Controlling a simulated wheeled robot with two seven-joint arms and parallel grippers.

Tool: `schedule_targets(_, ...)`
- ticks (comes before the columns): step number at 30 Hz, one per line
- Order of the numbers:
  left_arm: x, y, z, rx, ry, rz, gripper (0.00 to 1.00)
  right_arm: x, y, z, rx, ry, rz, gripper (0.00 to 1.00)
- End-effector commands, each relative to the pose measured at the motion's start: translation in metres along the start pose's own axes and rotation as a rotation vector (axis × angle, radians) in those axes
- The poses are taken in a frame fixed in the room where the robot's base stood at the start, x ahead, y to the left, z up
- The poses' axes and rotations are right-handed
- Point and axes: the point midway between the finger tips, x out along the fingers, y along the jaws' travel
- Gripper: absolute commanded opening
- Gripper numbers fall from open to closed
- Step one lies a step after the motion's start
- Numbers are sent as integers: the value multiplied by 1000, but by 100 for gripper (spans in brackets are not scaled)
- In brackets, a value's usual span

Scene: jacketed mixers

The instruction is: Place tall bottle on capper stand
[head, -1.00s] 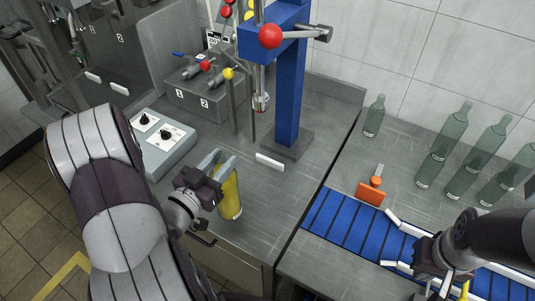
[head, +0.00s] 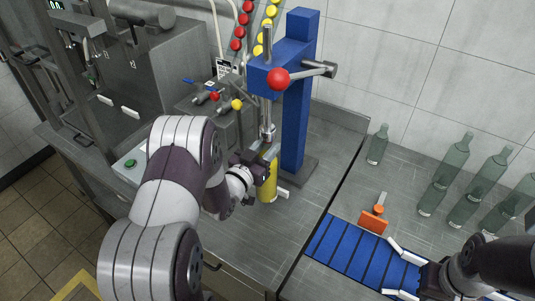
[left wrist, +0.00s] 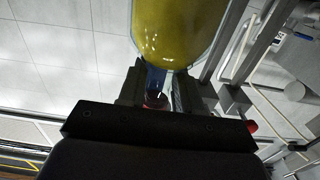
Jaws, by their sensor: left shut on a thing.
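The tall bottle (head: 269,188), filled with yellow, is upright in my left gripper (head: 265,162), which is shut on its upper part. It is in front of the blue column of the capper stand (head: 299,115), close below the capping head (head: 268,132). Whether its bottom touches a surface is not clear. In the left wrist view the yellow bottle (left wrist: 180,30) shows large at the top, beyond the fingers (left wrist: 157,88).
The capper's lever with a red ball (head: 278,79) sticks out above the bottle. A valve box (head: 205,105) stands left of it. A blue conveyor (head: 360,255), an orange piece (head: 373,220) and several empty green bottles (head: 445,175) are on the right. The counter between is clear.

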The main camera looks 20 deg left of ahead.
Motion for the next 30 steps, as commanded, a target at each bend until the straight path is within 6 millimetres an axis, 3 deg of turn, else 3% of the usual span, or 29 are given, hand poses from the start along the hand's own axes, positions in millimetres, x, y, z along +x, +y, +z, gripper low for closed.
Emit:
schedule_targets(4, 9, 0, -2, 1, 6, 1, 0, -3, 0, 0, 0, 0, 0, 0)
schedule_targets(16, 8, 0, 31, 1, 5, 0, 0, -10, 0, -1, 0, 0, 0, 0)
schedule_targets(28, 8, 0, 37, 2, 6, 0, 0, -5, 0, -1, 0, 0, 0, 0)
schedule_targets(29, 7, 0, 38, 0, 0, 0, 44, -6, 0, -1, 0, 0, 0, 0)
schedule_targets(30, 7, 0, 38, 0, 0, 0, 57, -6, 0, -1, 0, 0, 0, 0)
